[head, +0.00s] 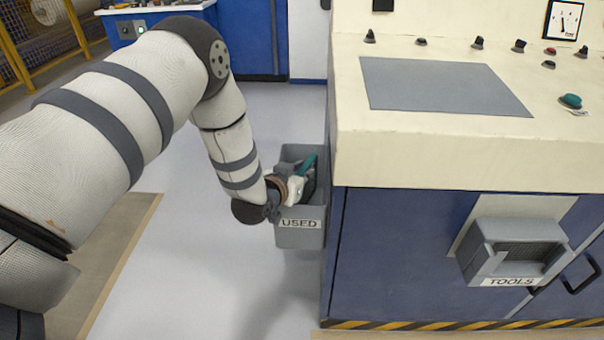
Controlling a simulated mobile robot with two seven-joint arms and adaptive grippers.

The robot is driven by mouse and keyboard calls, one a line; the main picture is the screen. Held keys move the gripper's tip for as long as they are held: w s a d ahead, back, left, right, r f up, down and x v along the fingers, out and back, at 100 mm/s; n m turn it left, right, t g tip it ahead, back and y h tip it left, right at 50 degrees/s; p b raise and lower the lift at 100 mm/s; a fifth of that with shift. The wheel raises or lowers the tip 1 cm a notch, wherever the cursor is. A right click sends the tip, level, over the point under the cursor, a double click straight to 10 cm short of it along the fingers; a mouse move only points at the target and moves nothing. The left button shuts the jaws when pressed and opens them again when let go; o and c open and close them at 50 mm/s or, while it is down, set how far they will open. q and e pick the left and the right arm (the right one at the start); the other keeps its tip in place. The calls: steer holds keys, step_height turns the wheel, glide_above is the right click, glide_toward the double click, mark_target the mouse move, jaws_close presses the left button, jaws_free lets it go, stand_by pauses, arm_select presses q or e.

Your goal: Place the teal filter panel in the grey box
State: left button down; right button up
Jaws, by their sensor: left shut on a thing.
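The grey box labelled USED (300,238) hangs at the left side of the cream and blue machine. My left gripper (301,181) reaches over the box's opening from the left and is shut on the teal filter panel (308,164). Only a narrow teal part of the panel shows, at or just over the box's opening. The rest of the panel is hidden by the gripper. I cannot tell whether the panel touches the box. My right gripper is not in view.
The machine's cream top (430,140) with knobs and a grey plate rises right beside the box. A smaller grey holder labelled TOOLS (513,250) is on its front. Pale floor left of the box is clear. A yellow fence (50,35) stands at the far left.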

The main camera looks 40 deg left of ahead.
arm_select(q)
steer(key=shift+f, duration=0.65)
steer(key=c, duration=1.5)
jaws_free()
steer(key=shift+c, duration=0.2)
steer(key=shift+r, duration=0.1)
